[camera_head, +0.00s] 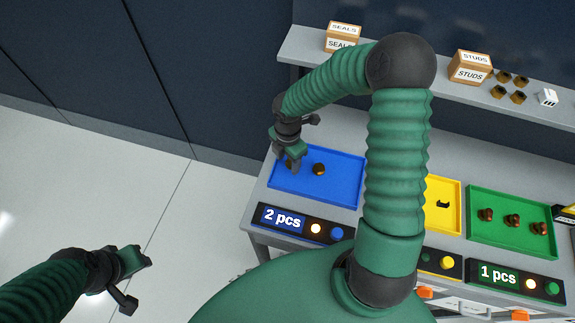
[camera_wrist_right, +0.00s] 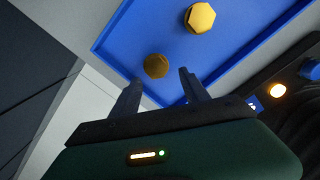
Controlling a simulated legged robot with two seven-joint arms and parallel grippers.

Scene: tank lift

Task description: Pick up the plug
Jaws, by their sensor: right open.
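The blue tray (camera_head: 345,194) holds two brass hexagonal plugs. One plug (camera_head: 319,169) sits in its middle and shows bright in the right wrist view (camera_wrist_right: 200,18). The other plug (camera_wrist_right: 156,66) looks darker and lies just ahead of my right fingertips, near the line between them. In the head view it is mostly hidden by my right gripper (camera_head: 291,167), which is open and points down over the tray's left part. I cannot tell whether the fingers touch it. My left gripper (camera_head: 138,268) hangs over the floor, far from the tray; its jaw state is unclear.
A yellow tray (camera_head: 452,222) with a dark part and a green tray (camera_head: 495,246) with several brown parts stand to the right. A "2 pcs" panel (camera_head: 283,219) fronts the blue tray. Behind, a shelf (camera_head: 420,80) carries SEALS and STUDS boxes.

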